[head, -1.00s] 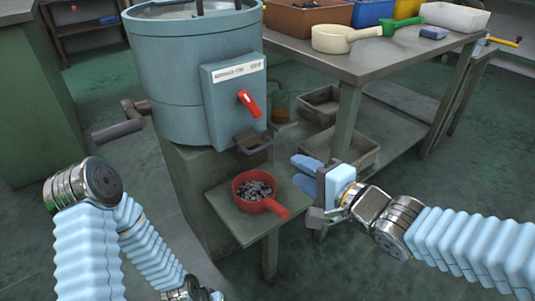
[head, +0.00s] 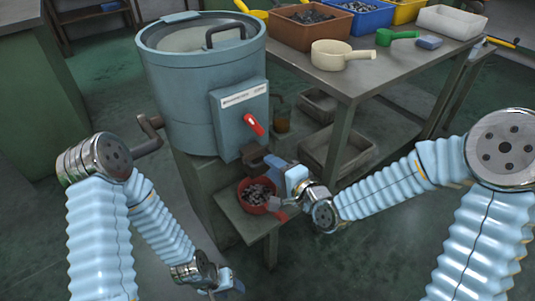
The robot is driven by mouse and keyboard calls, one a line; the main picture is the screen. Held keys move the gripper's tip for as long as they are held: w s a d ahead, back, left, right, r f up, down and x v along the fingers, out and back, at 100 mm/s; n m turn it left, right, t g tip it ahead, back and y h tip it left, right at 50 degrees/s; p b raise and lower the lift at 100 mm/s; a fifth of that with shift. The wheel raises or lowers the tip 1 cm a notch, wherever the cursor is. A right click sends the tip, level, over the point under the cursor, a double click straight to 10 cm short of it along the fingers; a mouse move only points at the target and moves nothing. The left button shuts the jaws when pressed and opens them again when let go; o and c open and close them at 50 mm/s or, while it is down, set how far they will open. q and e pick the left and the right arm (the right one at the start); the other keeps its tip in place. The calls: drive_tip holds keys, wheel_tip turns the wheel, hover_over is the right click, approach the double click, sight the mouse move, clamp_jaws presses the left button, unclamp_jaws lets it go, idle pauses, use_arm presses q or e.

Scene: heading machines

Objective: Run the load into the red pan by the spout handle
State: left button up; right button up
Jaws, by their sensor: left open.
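The blue-grey drum machine (head: 185,100) stands left of centre. Its red spout handle (head: 253,124) sits tilted on the front box, above the dark spout (head: 254,158). The red pan (head: 243,203) sits on a small shelf below the spout and holds dark pieces; its handle (head: 281,214) points toward the lower right. My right gripper (head: 276,180) is beside the spout and over the pan's right side, below the red spout handle and apart from it. Its fingers are too small and overlapped to read. My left gripper (head: 230,285) is low at the bottom edge, open and away from the machine.
A workbench (head: 365,75) at the back right carries a cream scoop (head: 330,55), a green scoop (head: 385,38) and several bins, including a brown bin (head: 280,32) of dark pieces. Grey trays (head: 335,150) lie under it. A crank (head: 150,135) juts from the drum's left side.

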drive_tip(key=shift+x, duration=1.65)
drive_tip(key=shift+f, duration=0.1)
drive_tip(key=shift+c, duration=0.4)
clamp_jaws()
